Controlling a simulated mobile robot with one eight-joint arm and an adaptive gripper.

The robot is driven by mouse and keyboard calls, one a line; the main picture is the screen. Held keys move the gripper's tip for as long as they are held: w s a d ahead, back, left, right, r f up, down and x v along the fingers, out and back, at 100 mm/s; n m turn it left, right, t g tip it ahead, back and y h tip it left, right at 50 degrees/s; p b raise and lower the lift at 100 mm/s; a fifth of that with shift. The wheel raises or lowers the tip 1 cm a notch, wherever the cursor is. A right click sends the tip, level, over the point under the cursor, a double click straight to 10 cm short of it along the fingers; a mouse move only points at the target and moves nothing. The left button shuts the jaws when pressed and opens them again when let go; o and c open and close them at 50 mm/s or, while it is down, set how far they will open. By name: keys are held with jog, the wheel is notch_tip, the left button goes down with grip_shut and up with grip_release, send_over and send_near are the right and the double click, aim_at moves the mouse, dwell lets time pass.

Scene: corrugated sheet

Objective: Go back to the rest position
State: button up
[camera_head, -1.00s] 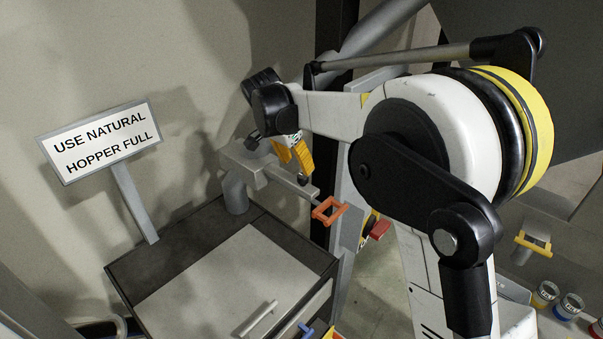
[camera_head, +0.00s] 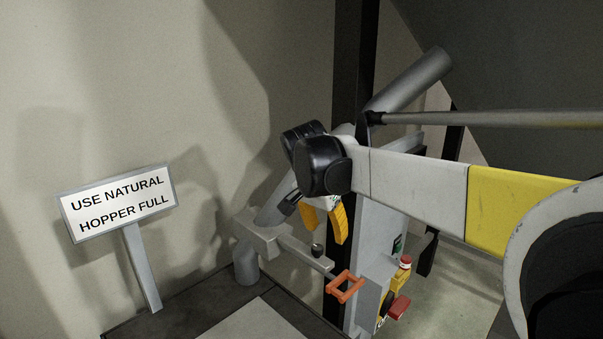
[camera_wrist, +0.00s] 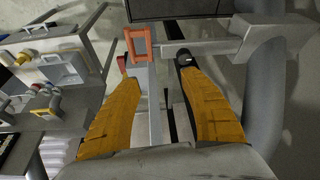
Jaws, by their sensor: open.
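My gripper (camera_wrist: 160,85) has two orange-yellow fingers spread wide apart in the wrist view, with nothing held between them. In the head view my gripper (camera_head: 325,222) hangs at the end of my arm, above the grey lever bar. An orange rectangular handle (camera_head: 345,287) sits at the end of this bar, and a black knob (camera_head: 318,250) stands on it. In the wrist view the orange handle (camera_wrist: 138,43) lies beyond the fingertips, apart from them.
A sign (camera_head: 118,204) reading "USE NATURAL HOPPER FULL" stands at left on a dark-edged cabinet (camera_head: 190,310). A grey post carries a red button (camera_head: 405,261) and a red handle (camera_head: 399,307). A dark column (camera_head: 352,90) rises behind my arm. The wrist view shows a cluttered shelf (camera_wrist: 50,85) at left.

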jog(key=s+d+f+n+t+b, duration=0.1)
jog(key=s+d+f+n+b, duration=0.1)
jog(key=s+f, duration=0.4)
jog(key=s+d+f+n+t+y+b, duration=0.1)
jog(key=s+d+f+n+b, duration=0.2)
jog(key=s, duration=0.9)
jog(key=s+d+f+n+t+y+b, duration=0.1)
jog(key=s+d+f+n+b, duration=0.1)
jog(key=s+d+f+b, duration=0.4)
notch_tip(320, 180, down, 4)
jog(key=s+d, duration=0.2)
jog(key=shift+s+r+t, duration=0.2)
jog(key=shift+s+t, duration=0.2)
